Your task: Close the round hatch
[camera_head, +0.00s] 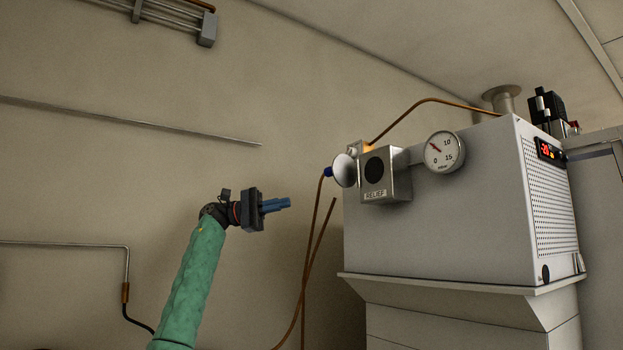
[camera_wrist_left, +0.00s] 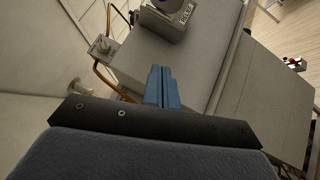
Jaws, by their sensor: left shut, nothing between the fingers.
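The round hatch appears to be the pale round disc (camera_head: 345,170) with a blue knob on its left side. It stands swung out at the left of the grey box marked RELIEF (camera_head: 387,188). A dark round opening (camera_head: 374,167) shows uncovered in the box's front. My left gripper (camera_head: 288,203) is to the left of and below the disc, apart from it, with its blue fingers together and empty. In the left wrist view the fingers (camera_wrist_left: 162,70) point toward the RELIEF box (camera_wrist_left: 165,18) at the top. My right gripper is in neither view.
The box is mounted on a large pale cabinet (camera_head: 450,230) with a round gauge (camera_head: 444,152) to its right. A copper pipe (camera_head: 430,100) arches above, and thin brown tubes (camera_head: 309,265) hang below the disc. The space left of the disc is free.

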